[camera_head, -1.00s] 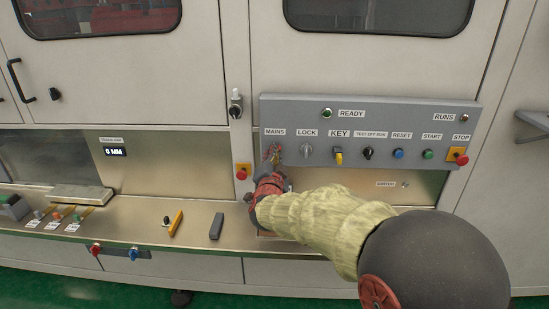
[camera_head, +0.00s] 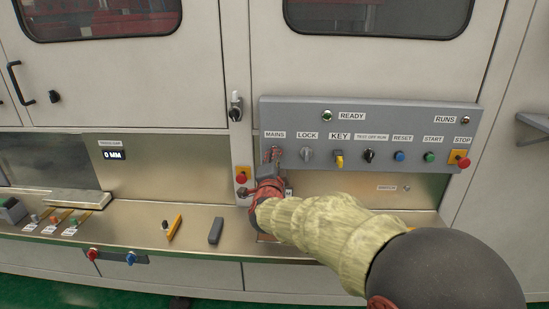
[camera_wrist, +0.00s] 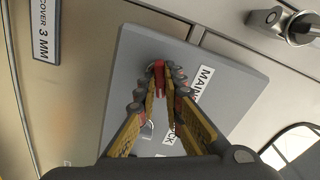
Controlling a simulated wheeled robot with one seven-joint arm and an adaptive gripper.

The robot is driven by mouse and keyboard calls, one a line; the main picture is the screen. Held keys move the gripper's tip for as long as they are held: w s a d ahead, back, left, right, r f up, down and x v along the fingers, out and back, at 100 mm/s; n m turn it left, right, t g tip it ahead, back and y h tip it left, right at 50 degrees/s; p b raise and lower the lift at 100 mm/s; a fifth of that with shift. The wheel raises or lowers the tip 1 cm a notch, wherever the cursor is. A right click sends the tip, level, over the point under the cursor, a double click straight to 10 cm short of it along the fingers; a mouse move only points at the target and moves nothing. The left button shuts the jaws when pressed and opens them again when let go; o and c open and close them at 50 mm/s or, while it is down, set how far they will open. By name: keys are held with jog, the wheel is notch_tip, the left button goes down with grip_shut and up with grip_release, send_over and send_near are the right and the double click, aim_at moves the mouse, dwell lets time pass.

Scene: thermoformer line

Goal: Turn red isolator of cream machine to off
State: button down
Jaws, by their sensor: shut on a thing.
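The cream machine (camera_head: 130,80) fills the head view, with a grey control panel (camera_head: 385,116) on its right half. The red isolator (camera_wrist: 159,70) is the knob beside the MAINS label (camera_wrist: 204,82) in the wrist view. My gripper (camera_wrist: 160,76) is shut on it, one fingertip on each side. In the head view my gripper (camera_head: 272,156) reaches the panel's left end, below the MAINS label (camera_head: 275,134), and hides most of the isolator. Its exact angle is hard to read.
The grey LOCK knob (camera_head: 306,155) sits close right of my gripper, then the yellow key switch (camera_head: 339,161). A red emergency button (camera_head: 242,176) is close on the left. The metal ledge (camera_head: 150,220) below carries a yellow-handled tool (camera_head: 174,227) and a dark grey block (camera_head: 216,231).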

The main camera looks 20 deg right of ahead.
dwell(0.3)
jog(key=shift+m, duration=1.5)
jog(key=c, duration=2.4)
grip_release()
jog(key=shift+m, duration=0.3)
jog(key=o, duration=0.6)
jog(key=shift+c, duration=0.2)
